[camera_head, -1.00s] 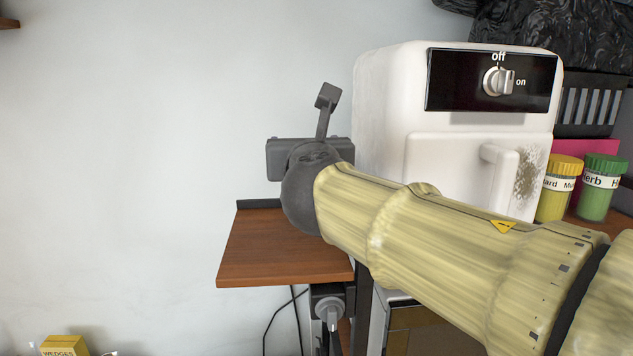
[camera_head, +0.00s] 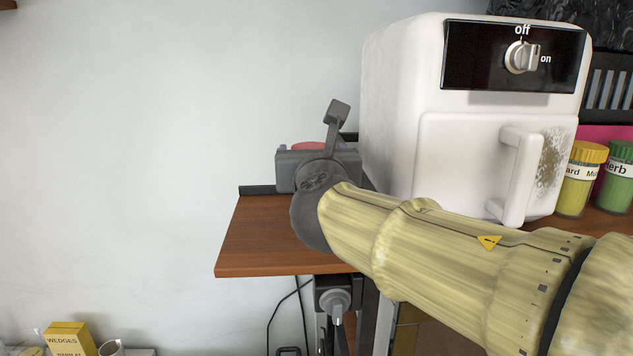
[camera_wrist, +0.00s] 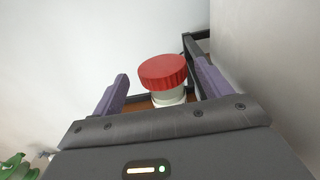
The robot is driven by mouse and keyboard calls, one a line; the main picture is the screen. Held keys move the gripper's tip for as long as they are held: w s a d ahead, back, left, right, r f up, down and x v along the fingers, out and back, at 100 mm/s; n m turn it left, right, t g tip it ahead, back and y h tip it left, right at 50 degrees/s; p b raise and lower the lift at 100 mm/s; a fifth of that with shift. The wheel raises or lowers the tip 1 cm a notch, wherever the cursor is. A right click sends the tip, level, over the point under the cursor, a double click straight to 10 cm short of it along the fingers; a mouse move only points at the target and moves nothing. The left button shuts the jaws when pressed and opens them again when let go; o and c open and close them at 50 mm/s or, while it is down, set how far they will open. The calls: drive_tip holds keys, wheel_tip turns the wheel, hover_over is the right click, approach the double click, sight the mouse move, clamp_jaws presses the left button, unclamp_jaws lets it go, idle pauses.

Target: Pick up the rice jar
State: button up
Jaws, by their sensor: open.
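A jar with a ribbed red lid (camera_wrist: 164,72) and a pale body (camera_wrist: 169,98) stands on the wooden shelf in the wrist view. No label on it is readable. My gripper (camera_wrist: 162,85) is open, with one purple finger to the left of the jar and one to the right. Both fingers appear apart from it.
A white appliance (camera_head: 400,100) with a knob stands close to the right of my gripper. A yellow-lidded jar (camera_head: 578,180) and a green-lidded jar (camera_head: 619,178) stand farther right. The front left of the wooden shelf (camera_head: 260,245) is bare.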

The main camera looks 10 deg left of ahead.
wheel_tip(320, 180, down, 3)
drive_tip(key=shift+d+f, duration=0.1)
drive_tip(key=shift+d, duration=0.05)
drive_tip(key=shift+p+x, duration=0.35)
drive_tip(key=shift+x, duration=0.45)
drive_tip(key=shift+w+a+f, duration=0.1)
drive_tip(key=shift+w+a, duration=0.25)
drive_tip(key=shift+w, duration=0.2)
drive_tip(key=shift+s, duration=0.35)
drive_tip(key=p+x, duration=0.2)
drive_tip(key=x, duration=0.2)
drive_tip(key=shift+w+d+r, duration=0.15)
drive_tip(key=shift+w+r, duration=0.05)
drive_tip(key=shift+w+f, duration=0.1)
drive_tip(key=shift+w, duration=0.4)
drive_tip(key=shift+c, duration=0.3)
drive_tip(key=c, duration=1.3)
